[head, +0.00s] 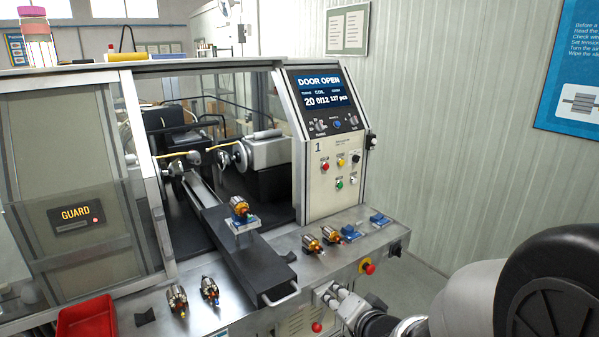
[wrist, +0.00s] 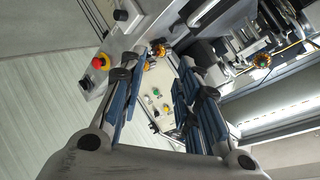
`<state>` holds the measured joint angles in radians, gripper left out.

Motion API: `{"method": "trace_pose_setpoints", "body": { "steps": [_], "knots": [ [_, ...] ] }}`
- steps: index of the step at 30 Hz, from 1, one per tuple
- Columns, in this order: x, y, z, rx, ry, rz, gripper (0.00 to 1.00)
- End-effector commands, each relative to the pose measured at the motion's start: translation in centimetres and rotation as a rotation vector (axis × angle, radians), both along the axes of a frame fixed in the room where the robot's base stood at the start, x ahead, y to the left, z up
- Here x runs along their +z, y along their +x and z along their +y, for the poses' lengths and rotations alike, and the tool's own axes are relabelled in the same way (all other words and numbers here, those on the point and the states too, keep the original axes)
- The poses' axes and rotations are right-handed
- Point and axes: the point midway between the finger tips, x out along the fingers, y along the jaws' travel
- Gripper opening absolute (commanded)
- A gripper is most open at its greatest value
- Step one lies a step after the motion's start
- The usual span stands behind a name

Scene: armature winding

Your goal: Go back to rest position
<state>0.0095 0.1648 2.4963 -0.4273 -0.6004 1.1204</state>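My gripper (wrist: 157,82) shows in the wrist view with its two blue-padded fingers apart and nothing between them. An armature with copper windings (head: 240,210) sits on a blue-and-white holder on the dark slide of the winding machine (head: 330,185).
Two armatures (head: 312,243) lie right of the slide, near blue holders (head: 350,232). Two more (head: 177,299) stand front left, near a red bin (head: 87,320). A red emergency button (head: 366,266) sits on the bench front. The display (head: 327,92) reads DOOR OPEN. Floor to the right looks clear.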

Motion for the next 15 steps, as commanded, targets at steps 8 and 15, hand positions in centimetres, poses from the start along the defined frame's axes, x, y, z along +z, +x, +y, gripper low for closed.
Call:
{"method": "trace_pose_setpoints", "body": {
  "steps": [8, 15],
  "knots": [
    [5.3, -9.5, -6.2, 0.033, -0.461, 0.210, 0.30],
    [7.0, -21.2, -6.6, 0.250, -0.634, 0.422, 0.30]
  ]
}}
